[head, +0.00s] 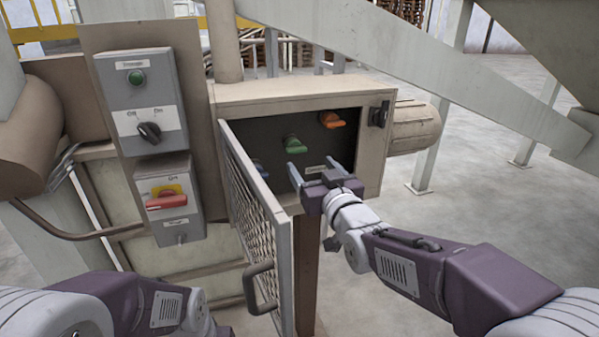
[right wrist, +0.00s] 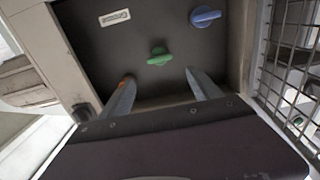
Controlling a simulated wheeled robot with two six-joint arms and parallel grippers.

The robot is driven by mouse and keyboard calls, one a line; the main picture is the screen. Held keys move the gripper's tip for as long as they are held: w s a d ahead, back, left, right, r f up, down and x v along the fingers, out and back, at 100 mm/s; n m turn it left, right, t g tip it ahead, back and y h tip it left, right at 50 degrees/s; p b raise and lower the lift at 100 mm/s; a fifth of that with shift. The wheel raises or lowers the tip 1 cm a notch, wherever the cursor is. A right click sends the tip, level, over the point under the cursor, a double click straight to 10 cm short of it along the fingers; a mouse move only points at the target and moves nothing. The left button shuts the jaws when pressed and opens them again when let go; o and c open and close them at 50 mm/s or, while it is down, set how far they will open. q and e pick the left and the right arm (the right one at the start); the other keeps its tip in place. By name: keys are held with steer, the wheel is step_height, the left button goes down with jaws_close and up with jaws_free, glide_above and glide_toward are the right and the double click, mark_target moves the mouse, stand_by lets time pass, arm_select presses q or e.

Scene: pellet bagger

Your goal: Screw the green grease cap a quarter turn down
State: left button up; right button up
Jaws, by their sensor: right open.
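The green grease cap (head: 293,144) sits on the dark back panel inside an open box, between an orange cap (head: 332,120) and a blue cap (head: 260,168). In the right wrist view the green cap (right wrist: 159,56) shows ahead of the fingers, with the blue cap (right wrist: 206,16) at upper right. My right gripper (head: 312,168) is open at the box's mouth, just below the green cap. Its fingers (right wrist: 160,90) are spread with nothing between them, apart from the cap. My left arm shows at lower left; its gripper is out of view.
A mesh door (head: 262,225) with a handle (head: 260,288) stands swung open at the box's left. The box's rim (head: 300,92) surrounds the panel. Left of it are a control box with a green button (head: 136,77) and one with a red switch (head: 167,200). A beam crosses upper right.

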mark_target(298, 150)
steer(key=x, duration=0.4)
steer(key=p+x, duration=0.1)
steer(key=x, duration=0.4)
steer(key=shift+w+a+f, duration=0.1)
steer(key=shift+w+f, duration=0.05)
steer(key=shift+f, duration=0.1)
steer(key=c, duration=1.4)
